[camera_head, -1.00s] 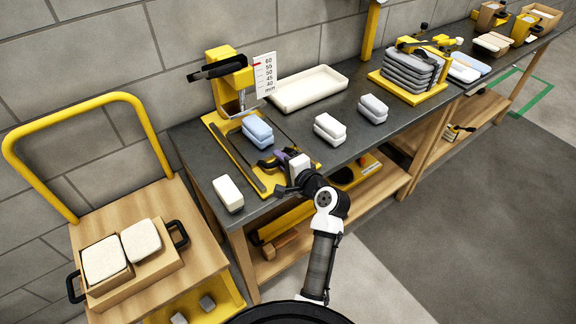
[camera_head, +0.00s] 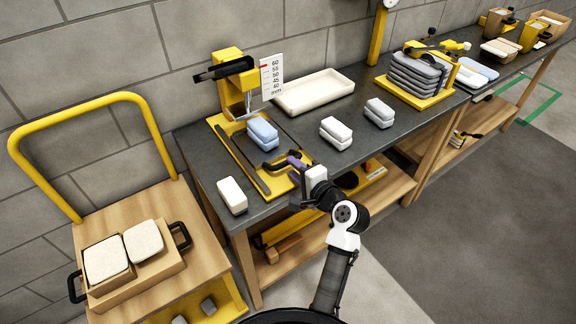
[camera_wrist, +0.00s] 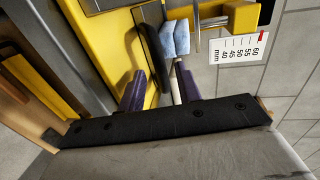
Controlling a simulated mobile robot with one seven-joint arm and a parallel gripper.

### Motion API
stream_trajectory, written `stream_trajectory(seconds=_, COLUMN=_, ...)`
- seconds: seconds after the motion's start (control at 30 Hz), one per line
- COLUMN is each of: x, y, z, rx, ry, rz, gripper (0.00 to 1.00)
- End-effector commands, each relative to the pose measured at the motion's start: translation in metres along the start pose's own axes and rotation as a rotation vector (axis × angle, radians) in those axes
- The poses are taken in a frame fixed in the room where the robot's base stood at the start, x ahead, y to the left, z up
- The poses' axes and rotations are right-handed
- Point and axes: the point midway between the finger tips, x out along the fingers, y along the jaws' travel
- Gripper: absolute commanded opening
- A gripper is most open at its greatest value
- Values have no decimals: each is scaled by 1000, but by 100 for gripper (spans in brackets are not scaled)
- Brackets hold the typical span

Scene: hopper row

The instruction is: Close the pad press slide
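The pad press (camera_head: 231,90) is yellow, with a black-armed head and a mm scale, at the back left of the bench. Its yellow base (camera_head: 224,140) has dark rails. A stack of blue pads (camera_head: 263,133) sits between the rails, close in front of the head. The slide's black handle (camera_head: 279,163) is at the base's front; in the wrist view the dark handle bar (camera_wrist: 152,55) shows between and beyond my fingertips. My gripper (camera_head: 299,166) has purple fingers spread apart in the wrist view (camera_wrist: 160,88), with nothing held. Whether the fingers touch the handle is unclear.
A white pad stack (camera_head: 232,195) lies left of the press. More pad stacks (camera_head: 336,132) and a cream tray (camera_head: 312,90) lie to its right and behind. A yellow-handled cart (camera_head: 205,240) stands at left. A wooden shelf (camera_head: 300,247) is under the bench.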

Motion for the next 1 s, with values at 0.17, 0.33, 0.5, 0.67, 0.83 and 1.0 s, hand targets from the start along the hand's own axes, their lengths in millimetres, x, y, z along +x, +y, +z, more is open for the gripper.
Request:
stream_trajectory(seconds=0.17, x=-43, y=3, z=0, rx=-2, ry=4, rz=0, gripper=34)
stream_trajectory(seconds=0.33, x=-74, y=2, z=0, rx=-2, ry=3, rz=0, gripper=34)
stream_trajectory(seconds=0.5, x=-91, y=1, z=0, rx=-1, ry=2, rz=-1, gripper=34)
stream_trajectory(seconds=0.67, x=-95, y=0, z=0, rx=-1, ry=0, rz=1, gripper=34)
stream_trajectory(seconds=0.83, x=-95, y=0, z=0, rx=-1, ry=0, rz=1, gripper=34)
stream_trajectory(seconds=1.0, x=-97, y=2, z=0, rx=69, ry=-1, rz=-1, gripper=12)
